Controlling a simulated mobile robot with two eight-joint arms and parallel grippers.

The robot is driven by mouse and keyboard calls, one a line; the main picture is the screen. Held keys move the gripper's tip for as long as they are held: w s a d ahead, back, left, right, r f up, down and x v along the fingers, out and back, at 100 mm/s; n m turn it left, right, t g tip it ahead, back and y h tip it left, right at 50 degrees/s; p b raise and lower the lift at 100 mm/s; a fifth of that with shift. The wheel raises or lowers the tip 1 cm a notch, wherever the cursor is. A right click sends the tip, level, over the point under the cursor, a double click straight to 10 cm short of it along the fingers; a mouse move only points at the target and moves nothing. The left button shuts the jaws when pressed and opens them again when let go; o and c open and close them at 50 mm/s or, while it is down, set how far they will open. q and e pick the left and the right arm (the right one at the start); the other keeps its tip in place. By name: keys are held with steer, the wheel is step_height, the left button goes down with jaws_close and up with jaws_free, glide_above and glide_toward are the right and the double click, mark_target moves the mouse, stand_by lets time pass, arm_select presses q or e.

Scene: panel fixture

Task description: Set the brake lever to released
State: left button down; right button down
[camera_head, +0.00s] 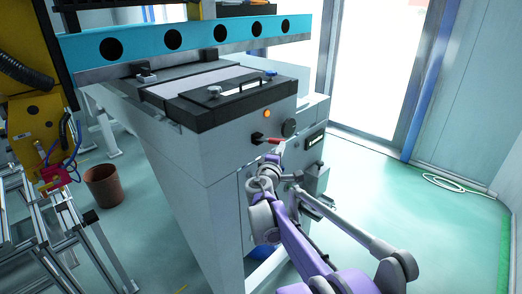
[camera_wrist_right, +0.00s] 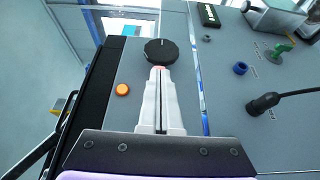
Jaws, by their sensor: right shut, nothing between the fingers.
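The brake lever appears to be the red-handled lever (camera_head: 270,140) with a black base on the grey cabinet's side panel, below an orange lamp (camera_head: 266,114). Its handle points right, toward a round black knob (camera_head: 289,128). My right gripper (camera_head: 278,151) is shut and empty, just below the handle in the head view. In the right wrist view, the shut fingers (camera_wrist_right: 160,74) point at the panel just short of the black knob (camera_wrist_right: 161,52). A little red shows at their tips; the rest of the lever is hidden behind them. I cannot tell whether they touch it. My left gripper is not in view.
The right wrist view shows a blue ring (camera_wrist_right: 240,68), a green part (camera_wrist_right: 283,47) and a black cabled plug (camera_wrist_right: 265,103) on the panel. A yellow machine (camera_head: 38,120) and brown bin (camera_head: 103,186) stand left. Green floor (camera_head: 400,190) is open at right.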

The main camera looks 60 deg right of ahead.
steer(key=shift+s+d, duration=0.1)
steer(key=shift+d, duration=0.4)
steer(key=shift+d+r, duration=0.1)
steer(key=shift+r, duration=0.05)
stand_by(0.4)
